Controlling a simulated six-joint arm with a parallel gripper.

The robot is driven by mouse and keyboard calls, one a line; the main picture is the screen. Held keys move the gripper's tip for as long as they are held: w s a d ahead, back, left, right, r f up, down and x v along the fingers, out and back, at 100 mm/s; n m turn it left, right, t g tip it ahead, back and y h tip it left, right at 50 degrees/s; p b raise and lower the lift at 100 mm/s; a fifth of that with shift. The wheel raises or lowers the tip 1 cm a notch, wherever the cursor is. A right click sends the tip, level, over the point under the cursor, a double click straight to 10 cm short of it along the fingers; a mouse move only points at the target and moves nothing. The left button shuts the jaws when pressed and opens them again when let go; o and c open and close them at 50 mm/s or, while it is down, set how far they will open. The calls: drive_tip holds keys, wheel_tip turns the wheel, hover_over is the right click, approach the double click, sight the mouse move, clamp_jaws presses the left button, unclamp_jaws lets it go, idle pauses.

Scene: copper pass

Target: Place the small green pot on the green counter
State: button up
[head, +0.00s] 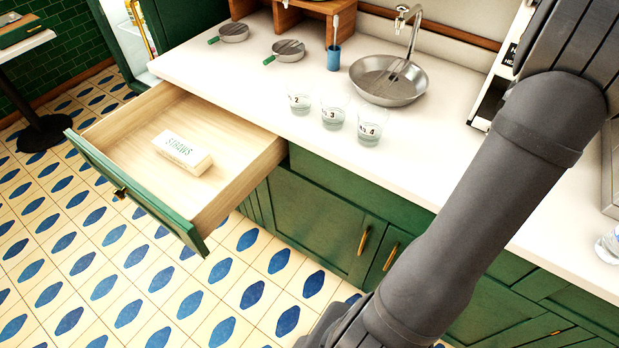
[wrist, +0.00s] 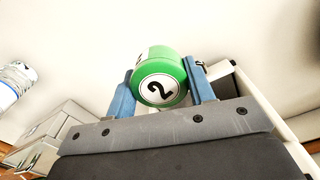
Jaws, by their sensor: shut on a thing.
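A small green pot (wrist: 160,82) with a white disc and a black "2" shows in the wrist view. My gripper (wrist: 159,75) has a blue finger on each side of it and is shut on it. The pot and the gripper are not visible in the head view, where my arm runs up out of the picture at the right. The green counter (head: 240,75) has green cabinet fronts and a white top, and fills the middle of the head view. Whether the pot touches any surface cannot be told.
An open drawer (head: 220,198) with a straws box (head: 183,152) juts out at the left. Several numbered glasses (head: 332,116), a metal basin (head: 390,82), a blue cup (head: 333,58) and two strainers (head: 288,50) stand on the counter. Its front right stretch looks bare.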

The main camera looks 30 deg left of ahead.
drive_tip(key=r, duration=0.3)
drive_tip(key=shift+a+r, duration=0.1)
drive_tip(key=shift+a, duration=0.2)
drive_tip(key=s+a+n, duration=0.3)
drive_tip(key=a+n, duration=0.2)
drive_tip(key=a, duration=1.3)
drive_tip(key=s+a+n, duration=0.3)
drive_tip(key=a+n, duration=0.3)
drive_tip(key=a, duration=1.2)
drive_tip(key=s+a+n, duration=0.9)
drive_tip(key=s+a, duration=1.5)
drive_tip(key=a, duration=0.1)
drive_tip(key=s+a+n, duration=0.2)
drive_tip(key=s+a, duration=0.1)
drive_tip(key=s, duration=0.5)
drive_tip(key=s+a+n, duration=0.3)
drive_tip(key=s, duration=0.5)
wheel_tip(320, 180, down, 21)
drive_tip(key=shift+w+d+r, duration=0.2)
drive_tip(key=shift+w+d, duration=0.05)
drive_tip(key=shift+d, duration=0.05)
drive_tip(key=shift+f, duration=0.1)
